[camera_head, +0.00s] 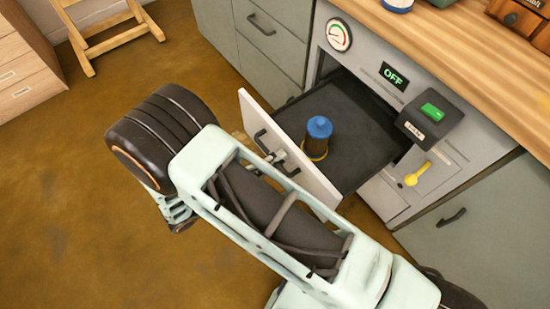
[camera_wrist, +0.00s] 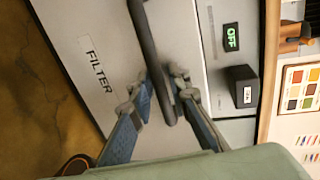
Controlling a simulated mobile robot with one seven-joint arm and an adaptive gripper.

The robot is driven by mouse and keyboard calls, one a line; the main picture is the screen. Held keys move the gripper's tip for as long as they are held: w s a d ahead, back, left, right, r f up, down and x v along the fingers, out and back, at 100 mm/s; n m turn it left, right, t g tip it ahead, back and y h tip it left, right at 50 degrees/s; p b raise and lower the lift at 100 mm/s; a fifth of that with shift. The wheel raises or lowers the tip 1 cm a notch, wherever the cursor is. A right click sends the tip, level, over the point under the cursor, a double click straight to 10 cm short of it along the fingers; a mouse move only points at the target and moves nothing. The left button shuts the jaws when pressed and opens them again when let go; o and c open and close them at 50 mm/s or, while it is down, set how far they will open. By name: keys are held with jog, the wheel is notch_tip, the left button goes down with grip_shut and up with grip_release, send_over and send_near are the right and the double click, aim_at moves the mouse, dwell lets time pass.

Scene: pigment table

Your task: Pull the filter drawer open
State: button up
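The filter drawer (camera_head: 352,102) is slid well out of the grey cabinet in the head view, its dark tray showing. Its pale front panel (camera_head: 316,183) faces my arm. In the wrist view the front (camera_wrist: 92,28) carries the word FILTER. The dark bar handle (camera_wrist: 148,40) runs between the two fingers of my gripper (camera_wrist: 162,88), which are closed in on its lower end. In the head view my gripper (camera_head: 278,157) is at the handle (camera_head: 262,142), partly hidden by my arm. A blue-topped canister (camera_head: 319,128) stands inside the drawer.
The cabinet has a gauge (camera_head: 338,35), an OFF display (camera_head: 394,76), a black box with a green switch (camera_head: 432,112) and a yellow lever (camera_head: 417,174). A wooden worktop (camera_head: 470,50) lies above. Open floor (camera_head: 70,190) spreads at left.

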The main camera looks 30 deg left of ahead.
jog(key=v, duration=1.2)
jog(key=shift+s, duration=0.1)
